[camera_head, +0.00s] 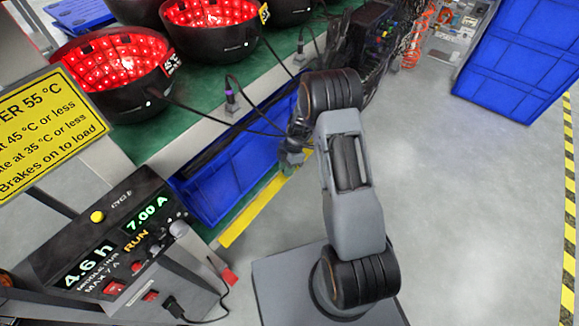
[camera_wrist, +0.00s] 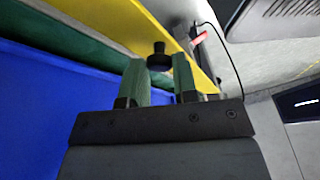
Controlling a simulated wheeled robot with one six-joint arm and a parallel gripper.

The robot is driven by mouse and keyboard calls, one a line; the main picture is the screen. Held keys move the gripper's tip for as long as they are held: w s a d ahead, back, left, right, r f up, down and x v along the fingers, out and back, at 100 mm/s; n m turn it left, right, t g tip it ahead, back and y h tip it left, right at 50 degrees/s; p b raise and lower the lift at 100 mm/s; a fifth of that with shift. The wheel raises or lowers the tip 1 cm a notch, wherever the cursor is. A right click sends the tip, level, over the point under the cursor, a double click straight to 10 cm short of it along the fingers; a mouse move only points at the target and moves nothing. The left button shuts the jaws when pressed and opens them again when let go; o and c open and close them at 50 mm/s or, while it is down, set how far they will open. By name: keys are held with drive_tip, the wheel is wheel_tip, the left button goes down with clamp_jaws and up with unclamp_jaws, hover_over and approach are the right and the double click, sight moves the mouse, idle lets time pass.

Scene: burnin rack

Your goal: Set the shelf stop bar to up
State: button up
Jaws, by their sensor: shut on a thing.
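The shelf stop bar is a long yellow bar (camera_head: 250,212) along the front edge of the low green shelf, below the blue bins. It also crosses the wrist view as a yellow strip (camera_wrist: 125,22), with a black knob (camera_wrist: 159,47) standing out from it. My gripper (camera_wrist: 163,82) has its two green fingers on either side of this knob, shut on it. In the head view my gripper (camera_head: 289,165) is small, at the upper end of the visible bar. The fingers hide the knob's base there.
Blue bins (camera_head: 225,180) sit behind the bar. A black control box (camera_head: 125,250) with green readouts, a cable and a red tab (camera_head: 229,276) stands at lower left. Red-lit black bowls (camera_head: 112,75) are on the bench above. Grey floor (camera_head: 450,180) is free at right.

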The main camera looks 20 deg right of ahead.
drive_tip(key=shift+w, duration=0.2)
drive_tip(key=o, duration=0.9)
drive_tip(key=p+v, duration=0.4)
drive_tip(key=v, duration=0.9)
drive_tip(key=shift+r, duration=0.35)
drive_tip(key=shift+d, duration=0.1)
drive_tip(key=shift+c, duration=0.2)
